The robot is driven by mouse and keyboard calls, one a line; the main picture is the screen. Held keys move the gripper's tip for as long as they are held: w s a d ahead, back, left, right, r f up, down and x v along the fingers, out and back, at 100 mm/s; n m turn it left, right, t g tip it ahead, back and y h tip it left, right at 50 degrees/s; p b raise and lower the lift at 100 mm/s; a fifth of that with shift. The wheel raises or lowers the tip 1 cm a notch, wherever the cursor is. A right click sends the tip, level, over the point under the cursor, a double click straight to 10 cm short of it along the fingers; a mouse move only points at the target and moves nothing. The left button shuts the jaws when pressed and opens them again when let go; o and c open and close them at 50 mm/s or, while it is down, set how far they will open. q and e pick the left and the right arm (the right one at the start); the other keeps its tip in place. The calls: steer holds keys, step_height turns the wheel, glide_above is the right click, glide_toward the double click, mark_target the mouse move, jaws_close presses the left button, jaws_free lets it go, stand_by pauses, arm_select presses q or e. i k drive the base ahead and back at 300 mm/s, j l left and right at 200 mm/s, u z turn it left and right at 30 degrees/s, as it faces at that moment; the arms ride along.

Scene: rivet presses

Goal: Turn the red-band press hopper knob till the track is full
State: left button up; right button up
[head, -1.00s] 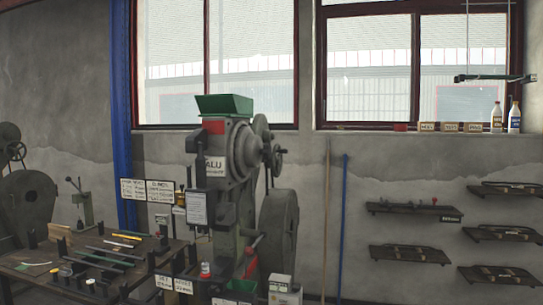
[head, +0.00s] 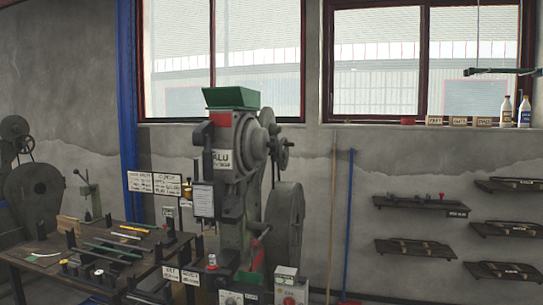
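The press stands left of centre in the head view, with a grey body (head: 240,180) and an "ALU" label. A red band or patch (head: 222,119) shows just under its green hopper (head: 231,97). A dark wheel or knob (head: 284,147) sticks out on the right of the press head; I cannot tell whether it is the hopper knob. The track and any rivets in it are too small to make out. Neither of my grippers is in view.
A work table (head: 45,262) with rods and small parts stands left of the press. Another grey machine (head: 35,190) is at the far left. Control boxes (head: 291,290) stand at the press's foot. Poles lean on the wall to the right, near several wall shelves (head: 415,248).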

mark_target(274, 146)
steer(key=i+l, duration=0.35)
steer(key=i+l+u, duration=0.1)
steer(key=i+l, duration=0.25)
steer(key=l, duration=0.15)
